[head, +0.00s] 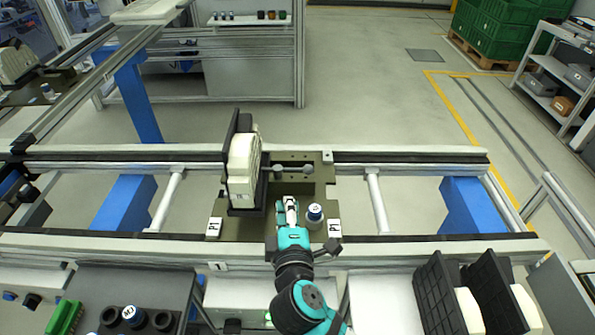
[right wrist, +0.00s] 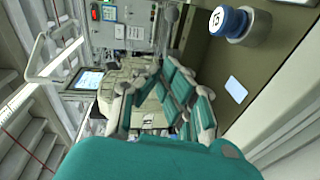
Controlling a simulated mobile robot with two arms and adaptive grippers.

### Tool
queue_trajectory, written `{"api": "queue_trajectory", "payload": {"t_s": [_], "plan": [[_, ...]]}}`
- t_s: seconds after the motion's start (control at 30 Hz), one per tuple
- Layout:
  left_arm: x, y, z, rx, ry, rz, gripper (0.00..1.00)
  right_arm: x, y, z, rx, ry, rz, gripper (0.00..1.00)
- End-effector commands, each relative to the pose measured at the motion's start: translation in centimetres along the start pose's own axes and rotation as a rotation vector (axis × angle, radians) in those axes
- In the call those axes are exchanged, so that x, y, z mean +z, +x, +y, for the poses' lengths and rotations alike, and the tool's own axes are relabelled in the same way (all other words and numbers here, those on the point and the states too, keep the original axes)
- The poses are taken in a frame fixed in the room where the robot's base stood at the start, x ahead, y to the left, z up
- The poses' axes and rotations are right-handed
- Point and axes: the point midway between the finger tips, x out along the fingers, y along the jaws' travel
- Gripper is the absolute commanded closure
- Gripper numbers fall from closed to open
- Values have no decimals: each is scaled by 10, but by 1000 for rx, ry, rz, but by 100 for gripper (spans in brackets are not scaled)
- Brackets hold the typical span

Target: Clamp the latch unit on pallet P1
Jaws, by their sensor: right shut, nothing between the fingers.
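The latch unit (head: 243,165) is a cream block standing upright in a black holder on the olive pallet P1 (head: 226,227). It sits on the left part of the pallet. A knob with a blue and white cap (head: 314,213) stands on the pallet's right part, and its blue cap (right wrist: 227,20) shows at the top of the right wrist view. My right gripper (head: 290,203) is shut and empty, between the latch unit and the knob, nearer the knob. Its teal fingers (right wrist: 165,92) show in the right wrist view. My left gripper is in neither view.
The pallet rests across two conveyor rails (head: 420,154). Two grey posts (head: 308,169) stand at its back. Two black holders with cream parts (head: 470,308) stand at the front right. A dark tray (head: 95,285) with round pieces is at front left. The rail is clear right of the pallet.

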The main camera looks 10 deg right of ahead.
Motion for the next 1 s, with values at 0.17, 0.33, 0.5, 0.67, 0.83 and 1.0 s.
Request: {"api": "queue_trajectory", "payload": {"t_s": [0.17, 0.33, 0.5, 0.67, 0.83, 1.0], "plan": [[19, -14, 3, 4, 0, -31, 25, 0, 40, 4, 2, -4, -1, 100], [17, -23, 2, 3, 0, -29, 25, 0, 75, 4, 1, -3, -2, 100], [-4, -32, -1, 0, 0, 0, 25, 18, 94, 3, 0, -4, -2, 100], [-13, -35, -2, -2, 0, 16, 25, 26, 103, 1, 0, -2, -1, 100], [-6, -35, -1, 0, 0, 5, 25, 29, 105, 0, -1, 0, 0, 100], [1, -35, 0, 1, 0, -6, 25, 29, 105, 0, -1, 0, 0, 100]]}}
